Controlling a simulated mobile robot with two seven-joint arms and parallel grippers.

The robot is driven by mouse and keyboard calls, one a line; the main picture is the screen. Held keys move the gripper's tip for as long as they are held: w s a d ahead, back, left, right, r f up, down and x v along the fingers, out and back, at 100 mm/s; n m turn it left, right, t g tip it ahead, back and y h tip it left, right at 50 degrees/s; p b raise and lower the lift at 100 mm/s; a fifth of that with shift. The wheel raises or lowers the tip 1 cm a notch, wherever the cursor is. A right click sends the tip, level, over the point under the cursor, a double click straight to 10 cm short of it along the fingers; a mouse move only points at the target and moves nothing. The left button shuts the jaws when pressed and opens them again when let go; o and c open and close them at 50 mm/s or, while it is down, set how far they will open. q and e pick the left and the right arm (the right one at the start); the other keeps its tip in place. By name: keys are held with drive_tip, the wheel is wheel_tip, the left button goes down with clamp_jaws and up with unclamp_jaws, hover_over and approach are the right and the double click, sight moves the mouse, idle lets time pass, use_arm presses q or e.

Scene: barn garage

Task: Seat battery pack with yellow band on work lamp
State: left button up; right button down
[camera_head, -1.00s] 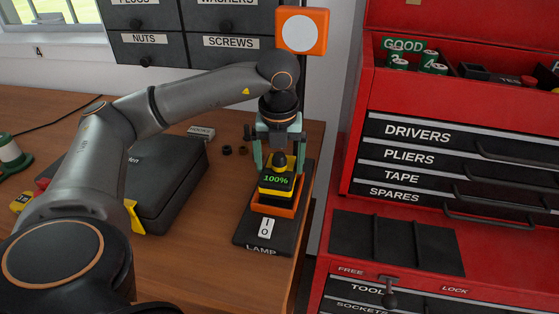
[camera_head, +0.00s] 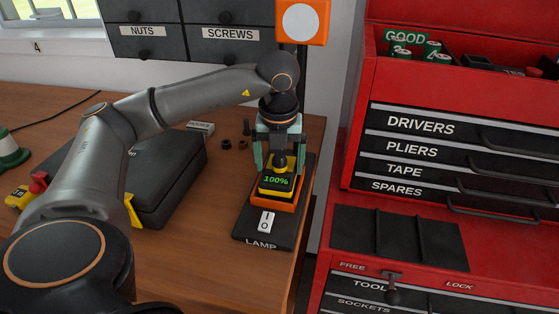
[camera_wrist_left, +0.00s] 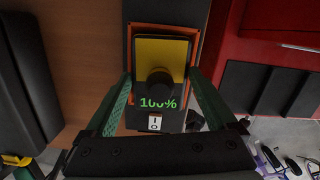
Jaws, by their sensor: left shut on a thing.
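The battery pack (camera_head: 276,184) has a yellow band, a dark knob on top and a green "100%" display. It sits low inside the orange socket (camera_head: 259,205) on the dark lamp base (camera_head: 254,229), marked LAMP. The lamp's orange head (camera_head: 302,20) stands behind on a post. My left gripper (camera_head: 279,156) is above the socket, its green fingers shut on the pack. The left wrist view shows the pack's yellow top (camera_wrist_left: 161,55) between the fingers, with the orange socket rim around it. The pack's underside is hidden. My right gripper is out of view.
A dark case (camera_head: 165,180) lies left of the lamp on the wooden bench (camera_head: 195,255). A small HOOKS box (camera_head: 201,127) and dark round parts (camera_head: 228,145) lie behind. A red tool chest (camera_head: 345,215) stands close on the right, past the bench edge.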

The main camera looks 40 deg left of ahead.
use_arm(q)
drive_tip(key=shift+s+f, duration=0.1)
drive_tip(key=shift+f, duration=0.25)
drive_tip(key=shift+f, duration=0.3)
drive_tip(key=shift+r, duration=0.1)
drive_tip(key=shift+r, duration=0.1)
idle(0.3)
drive_tip(key=o, duration=1.5)
